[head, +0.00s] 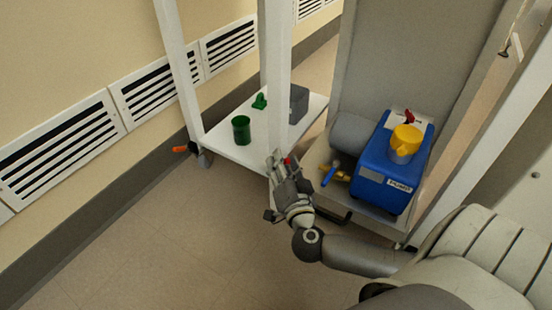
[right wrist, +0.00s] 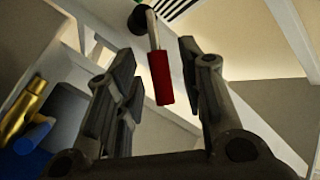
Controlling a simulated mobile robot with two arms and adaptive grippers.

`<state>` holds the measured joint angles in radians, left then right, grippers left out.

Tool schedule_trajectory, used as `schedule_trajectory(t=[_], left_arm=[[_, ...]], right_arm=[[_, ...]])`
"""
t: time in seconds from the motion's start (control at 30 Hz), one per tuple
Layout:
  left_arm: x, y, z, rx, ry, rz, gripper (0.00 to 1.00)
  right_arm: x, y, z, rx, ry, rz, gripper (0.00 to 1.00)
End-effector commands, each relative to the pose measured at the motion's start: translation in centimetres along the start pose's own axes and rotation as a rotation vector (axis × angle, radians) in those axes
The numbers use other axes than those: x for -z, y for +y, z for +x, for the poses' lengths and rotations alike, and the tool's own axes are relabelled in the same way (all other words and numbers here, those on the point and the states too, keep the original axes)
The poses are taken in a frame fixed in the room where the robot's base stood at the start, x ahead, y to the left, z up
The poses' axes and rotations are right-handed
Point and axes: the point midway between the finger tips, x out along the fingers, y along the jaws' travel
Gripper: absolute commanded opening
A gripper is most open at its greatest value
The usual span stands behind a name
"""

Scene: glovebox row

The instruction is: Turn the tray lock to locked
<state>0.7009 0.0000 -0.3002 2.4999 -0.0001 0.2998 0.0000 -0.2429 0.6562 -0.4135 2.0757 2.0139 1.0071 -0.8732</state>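A lever with a red grip (right wrist: 159,78) and a metal stem hangs from a dark round hub (right wrist: 139,20) in the right wrist view; I take it as the tray lock, though no label shows. In the head view only a small red spot of it (head: 288,160) shows by the white post. My right gripper (head: 284,163) is beside that post. Its fingers stand apart on either side of the red grip in the right wrist view, with visible gaps and no clear contact. Its locked position cannot be told. My left gripper is not in view.
A blue pump (head: 385,180) with a yellow cap (head: 405,141) and brass valve (head: 338,173) stands right of my gripper. A low white shelf (head: 222,142) holds a green cup (head: 241,130) and a grey box (head: 298,104). Open floor (head: 170,240) lies left.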

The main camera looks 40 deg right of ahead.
Motion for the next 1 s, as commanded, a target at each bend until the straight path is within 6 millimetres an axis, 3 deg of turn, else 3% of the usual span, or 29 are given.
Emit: schedule_trajectory(t=[0.4, 0.7, 1.0], left_arm=[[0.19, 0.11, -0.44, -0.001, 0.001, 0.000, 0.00], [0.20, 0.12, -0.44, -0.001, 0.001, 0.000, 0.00], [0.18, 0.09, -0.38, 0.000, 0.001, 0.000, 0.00]], right_arm=[[0.14, 0.06, 0.12, -0.001, 0.000, 0.000, 0.36], [0.11, 0.08, 0.11, -0.001, 0.000, 0.000, 0.00], [0.11, 0.09, 0.10, -0.001, 0.000, 0.001, 0.00]])
